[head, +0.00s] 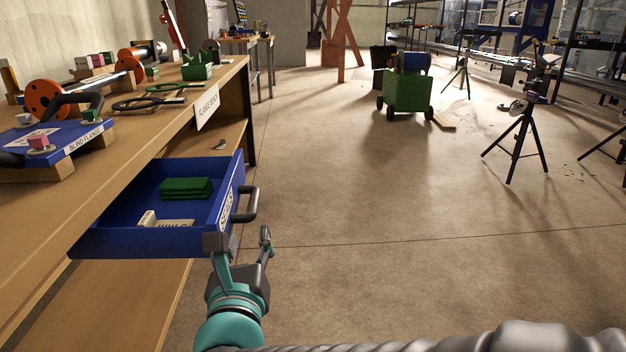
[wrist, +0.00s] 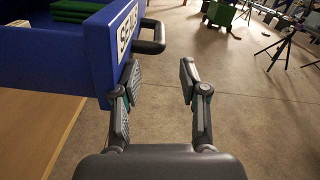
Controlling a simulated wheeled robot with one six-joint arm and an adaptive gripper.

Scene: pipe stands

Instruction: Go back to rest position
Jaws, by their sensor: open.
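My gripper (head: 241,247) is open and empty in the head view, low in front of the blue drawer (head: 110,243). In the wrist view my gripper (wrist: 160,82) shows its two fingers apart with bare floor between them. The drawer is pulled out from under the bench and carries a label that reads as SEALS. Its dark handle (head: 247,205) is just beyond the fingers; in the wrist view the handle (wrist: 152,38) is ahead of them and not between them. Whether the left finger touches the drawer front cannot be told.
The wooden bench (head: 225,75) runs along the left, with a blue blind flange plate (head: 60,140), an orange-ended pipe and tools on top. Green blocks (head: 186,188) lie in the drawer. A green cart (head: 408,92) and tripod stands (head: 520,140) are farther off.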

